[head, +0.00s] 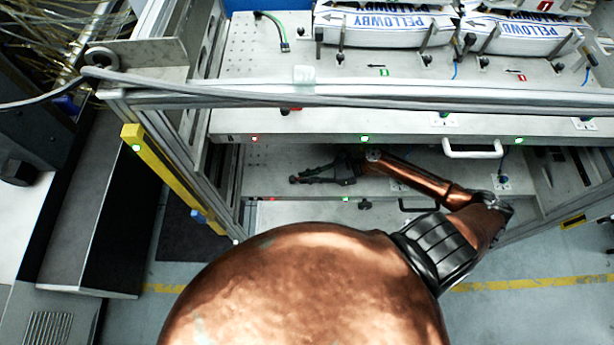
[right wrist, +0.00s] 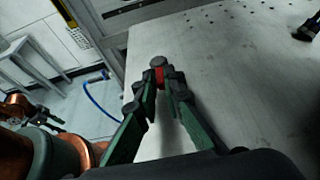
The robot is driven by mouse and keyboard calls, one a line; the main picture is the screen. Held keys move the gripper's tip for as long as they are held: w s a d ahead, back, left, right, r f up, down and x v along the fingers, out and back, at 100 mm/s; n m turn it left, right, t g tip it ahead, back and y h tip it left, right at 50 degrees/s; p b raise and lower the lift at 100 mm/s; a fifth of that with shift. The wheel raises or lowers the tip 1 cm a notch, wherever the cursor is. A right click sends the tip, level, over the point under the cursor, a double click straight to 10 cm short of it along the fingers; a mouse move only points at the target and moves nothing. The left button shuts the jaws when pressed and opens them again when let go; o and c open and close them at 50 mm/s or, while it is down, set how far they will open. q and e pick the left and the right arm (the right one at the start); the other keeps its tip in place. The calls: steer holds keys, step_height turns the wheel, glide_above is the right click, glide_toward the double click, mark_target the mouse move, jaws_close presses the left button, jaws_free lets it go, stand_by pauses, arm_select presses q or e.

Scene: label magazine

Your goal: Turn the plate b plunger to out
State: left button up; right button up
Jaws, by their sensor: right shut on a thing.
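My right gripper (head: 294,180) reaches in over the lower plate (head: 268,180), below the upper plate. In the right wrist view my right gripper (right wrist: 164,82) is shut on a small plunger with a grey round knob (right wrist: 156,62) and a red collar (right wrist: 159,75). The plunger is near the edge of the bare metal plate (right wrist: 215,60). The fingertips hide part of it, and the head view does not show it clearly. A dark gripper on a copper arm, seemingly my left gripper (right wrist: 42,114), shows small at the left of the right wrist view.
The upper plate (head: 260,75) overhangs the lower one and carries PELLOWBY label stacks (head: 385,30) behind upright posts. A yellow post (head: 160,172) stands at the left. A blue hose (right wrist: 95,98) hangs beside the plate.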

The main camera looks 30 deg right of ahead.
mark_target(295, 177)
jaws_close()
steer(key=shift+w+f, duration=0.1)
steer(key=shift+w+d+n+g+y+b, duration=0.2)
steer(key=shift+n+g+y+b, duration=0.1)
steer(key=shift+n+g+b, duration=0.3)
steer(key=n+g+b, duration=0.1)
steer(key=w+n+g+b, duration=0.1)
steer(key=n+g+y, duration=0.1)
steer(key=g, duration=0.1)
steer(key=shift+w+d+n+b, duration=0.2)
steer(key=shift+w+n+b, duration=0.1)
steer(key=shift+w+b, duration=0.1)
steer(key=shift+w+n+g+b, duration=0.25)
steer(key=shift+n+g+b, duration=0.25)
steer(key=shift+n+g, duration=0.4)
steer(key=shift+w+n+g+b, duration=0.25)
steer(key=shift+n+g+b, duration=0.2)
steer(key=shift+n+g, duration=0.4)
steer(key=o, duration=0.7)
jaws_free()
steer(key=shift+c, duration=0.2)
